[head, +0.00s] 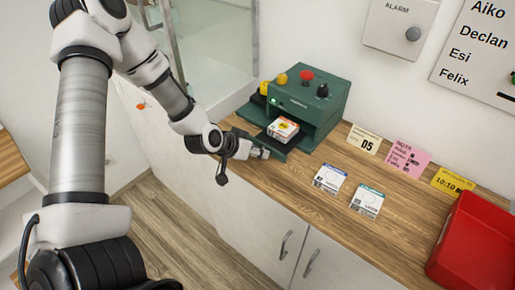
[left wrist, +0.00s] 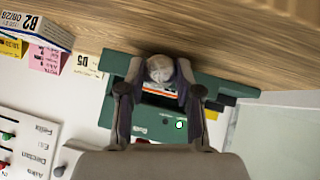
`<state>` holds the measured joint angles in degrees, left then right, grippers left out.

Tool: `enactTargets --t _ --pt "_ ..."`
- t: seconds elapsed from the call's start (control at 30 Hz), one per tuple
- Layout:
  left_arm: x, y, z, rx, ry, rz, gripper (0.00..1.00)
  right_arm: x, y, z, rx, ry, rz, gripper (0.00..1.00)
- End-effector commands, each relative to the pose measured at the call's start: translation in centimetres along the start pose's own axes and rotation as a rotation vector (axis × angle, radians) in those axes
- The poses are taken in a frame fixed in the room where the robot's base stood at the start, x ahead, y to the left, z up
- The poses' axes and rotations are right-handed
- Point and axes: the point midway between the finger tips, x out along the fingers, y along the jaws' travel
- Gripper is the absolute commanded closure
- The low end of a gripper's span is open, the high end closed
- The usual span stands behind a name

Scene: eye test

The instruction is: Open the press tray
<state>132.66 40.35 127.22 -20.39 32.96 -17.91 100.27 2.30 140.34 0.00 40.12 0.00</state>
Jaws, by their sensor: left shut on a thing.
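The green press (head: 322,112) stands on the wooden counter against the wall. Its tray (head: 290,149) sticks out of the front, and a small white, orange and yellow box (head: 283,130) sits on it. My left gripper (head: 260,152) is at the front edge of the tray. In the left wrist view my left gripper (left wrist: 160,74) has its fingers closed around a round grey knob (left wrist: 160,67) at the tray front. The fingers partly hide the box and the press face there. My right gripper is not in view.
Two labelled cards (head: 329,178) lie on the counter right of the press. A red bin (head: 477,243) stands at the far right. Paper notes (head: 407,158) stand along the wall. A glass panel (head: 215,50) rises left of the press. Cabinet doors are below.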

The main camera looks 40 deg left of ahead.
Motion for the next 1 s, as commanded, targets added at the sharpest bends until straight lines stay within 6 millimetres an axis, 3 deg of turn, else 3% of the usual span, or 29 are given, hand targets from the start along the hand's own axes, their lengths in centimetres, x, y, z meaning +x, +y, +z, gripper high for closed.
enactTargets --t 0.1,0.13,0.2,0.57,1.0 --pt "0.0 0.1 0.2 0.000 -0.004 0.002 1.00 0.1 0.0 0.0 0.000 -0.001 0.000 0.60" --pt "0.0 0.1 0.2 0.000 -0.004 0.002 0.59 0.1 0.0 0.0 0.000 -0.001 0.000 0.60" --pt "0.1 0.1 0.2 0.000 -0.005 0.002 0.40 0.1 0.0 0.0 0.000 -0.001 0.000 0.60" --pt "-0.3 0.1 -0.3 0.000 -0.002 0.002 0.40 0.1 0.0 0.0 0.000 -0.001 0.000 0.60" --pt "-6.2 2.1 -6.2 -0.001 -0.001 0.001 0.40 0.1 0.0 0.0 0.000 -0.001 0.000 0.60"
